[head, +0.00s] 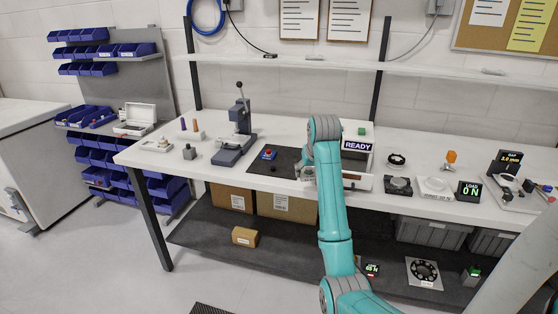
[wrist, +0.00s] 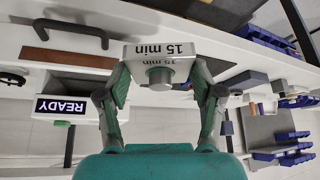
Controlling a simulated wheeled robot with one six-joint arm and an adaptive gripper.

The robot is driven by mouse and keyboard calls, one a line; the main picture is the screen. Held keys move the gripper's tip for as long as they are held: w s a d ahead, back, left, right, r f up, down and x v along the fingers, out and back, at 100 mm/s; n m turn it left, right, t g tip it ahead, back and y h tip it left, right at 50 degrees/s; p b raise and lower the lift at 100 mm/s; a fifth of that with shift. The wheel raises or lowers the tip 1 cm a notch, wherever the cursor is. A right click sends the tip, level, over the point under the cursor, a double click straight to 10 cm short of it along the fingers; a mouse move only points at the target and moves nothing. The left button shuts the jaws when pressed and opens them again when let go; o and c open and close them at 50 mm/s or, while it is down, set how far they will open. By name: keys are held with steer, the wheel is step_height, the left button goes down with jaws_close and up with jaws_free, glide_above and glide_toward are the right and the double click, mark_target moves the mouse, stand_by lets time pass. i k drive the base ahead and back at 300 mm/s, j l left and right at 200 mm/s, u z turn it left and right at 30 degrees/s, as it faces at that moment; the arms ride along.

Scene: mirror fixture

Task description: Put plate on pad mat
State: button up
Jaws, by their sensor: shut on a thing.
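My gripper (wrist: 158,78) is shut on a white piece marked "15 min" (wrist: 135,52), with a round grey knob between the fingers; I cannot tell for certain that it is the plate. In the head view the gripper is mostly hidden behind my teal arm, with a small grey-white part (head: 306,173) showing at its left. A dark mat (head: 286,156), which may be the pad mat, lies on the white bench left of my arm. The gripper appears near its right edge. I cannot tell whether the held piece touches anything.
A blue unit with a red button (head: 268,154) sits on the mat. A lever press (head: 238,135) stands left. Several devices line the bench's right side.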

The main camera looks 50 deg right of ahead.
mark_target(293, 159)
steer(key=i+l, duration=0.35)
steer(key=l, duration=0.15)
steer(key=i+l, duration=0.35)
steer(key=l, duration=0.15)
